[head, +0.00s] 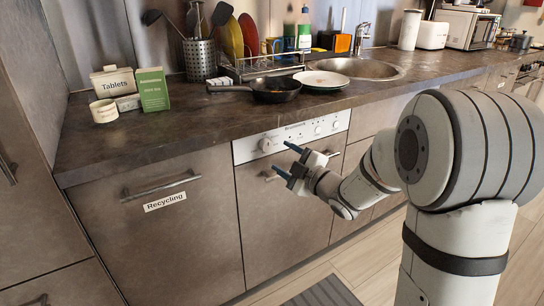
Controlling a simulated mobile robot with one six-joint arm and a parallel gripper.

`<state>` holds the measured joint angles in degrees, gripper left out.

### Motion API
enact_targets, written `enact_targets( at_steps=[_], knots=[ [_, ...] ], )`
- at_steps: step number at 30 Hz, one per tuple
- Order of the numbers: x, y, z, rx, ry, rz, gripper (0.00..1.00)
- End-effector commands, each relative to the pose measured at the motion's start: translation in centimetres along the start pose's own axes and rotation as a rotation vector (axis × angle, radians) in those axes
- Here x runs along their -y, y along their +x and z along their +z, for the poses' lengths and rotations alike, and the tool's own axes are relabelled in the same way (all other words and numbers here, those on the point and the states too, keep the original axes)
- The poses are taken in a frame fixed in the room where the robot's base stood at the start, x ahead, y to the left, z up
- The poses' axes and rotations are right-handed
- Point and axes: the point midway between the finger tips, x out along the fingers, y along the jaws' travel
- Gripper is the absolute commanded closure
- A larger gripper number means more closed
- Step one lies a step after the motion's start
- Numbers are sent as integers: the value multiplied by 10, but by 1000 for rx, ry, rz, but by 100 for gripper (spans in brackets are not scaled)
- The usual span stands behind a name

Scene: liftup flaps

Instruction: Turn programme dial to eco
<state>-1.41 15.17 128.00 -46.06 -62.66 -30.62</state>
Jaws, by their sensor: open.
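The programme dial (265,145) is a round white knob at the left end of the white dishwasher control panel (295,136), under the counter edge. Smaller knobs sit at the panel's right part. The dial's markings are too small to read. My gripper (287,159) is in front of the panel, just right of and below the dial as seen here. Its two dark fingers with bluish tips are spread apart and empty. I see no contact with the dial. The dishwasher front (283,222) below is closed, and my gripper hides part of its handle.
The countertop (200,133) above holds a black frying pan (274,88), a plate (321,79), a dish rack and a utensil holder (200,60). A drawer labelled Recycling (160,230) is left of the dishwasher. A mat (322,293) lies on the floor in front.

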Motion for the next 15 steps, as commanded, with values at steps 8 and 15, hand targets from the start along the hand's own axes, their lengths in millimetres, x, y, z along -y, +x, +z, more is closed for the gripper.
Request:
enact_targets(
  at_steps=[8, 15],
  knots=[
    [1, 45, 1, 1, 1, -1, 45],
    [-1, 62, 0, 4, 2, 1, 45]
  ],
)
